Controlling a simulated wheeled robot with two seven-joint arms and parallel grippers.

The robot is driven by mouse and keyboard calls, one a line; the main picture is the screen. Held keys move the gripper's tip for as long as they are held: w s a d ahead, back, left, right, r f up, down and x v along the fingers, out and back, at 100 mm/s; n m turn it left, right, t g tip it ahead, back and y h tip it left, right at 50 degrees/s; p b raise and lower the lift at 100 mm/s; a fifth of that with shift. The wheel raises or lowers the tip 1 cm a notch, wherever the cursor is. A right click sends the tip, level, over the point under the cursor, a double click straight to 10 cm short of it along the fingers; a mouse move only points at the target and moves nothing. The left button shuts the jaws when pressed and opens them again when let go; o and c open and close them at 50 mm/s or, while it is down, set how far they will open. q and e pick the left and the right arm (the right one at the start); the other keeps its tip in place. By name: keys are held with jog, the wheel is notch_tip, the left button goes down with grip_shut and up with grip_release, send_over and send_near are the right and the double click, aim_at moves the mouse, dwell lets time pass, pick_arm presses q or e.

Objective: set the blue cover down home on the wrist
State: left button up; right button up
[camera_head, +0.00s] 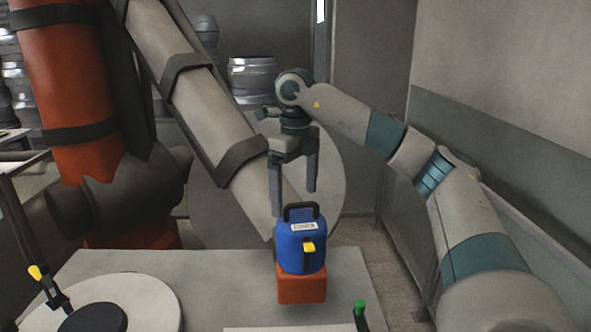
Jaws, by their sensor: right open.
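The blue cover (302,247) has a black handle (300,207) on top, a white label and a yellow latch on its front. It stands upright on an orange block (302,288), which looks like the wrist. Its lower edge meets the block, but I cannot tell whether it is fully seated. My right gripper (293,200) is open and empty, fingers pointing down, just above the cover near the handle. The left finger hangs lower, left of the handle; the right finger ends above it. My left gripper is not in view.
A large orange and grey machine arm (215,110) slants down behind the cover. A white round disc (150,292) with a dark centre lies front left. A green-tipped item (360,308) stands front right. The grey tabletop (225,280) is bare left of the block.

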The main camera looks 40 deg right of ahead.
jog(key=shift+r+p, duration=0.45)
jog(key=shift+r, duration=2.15)
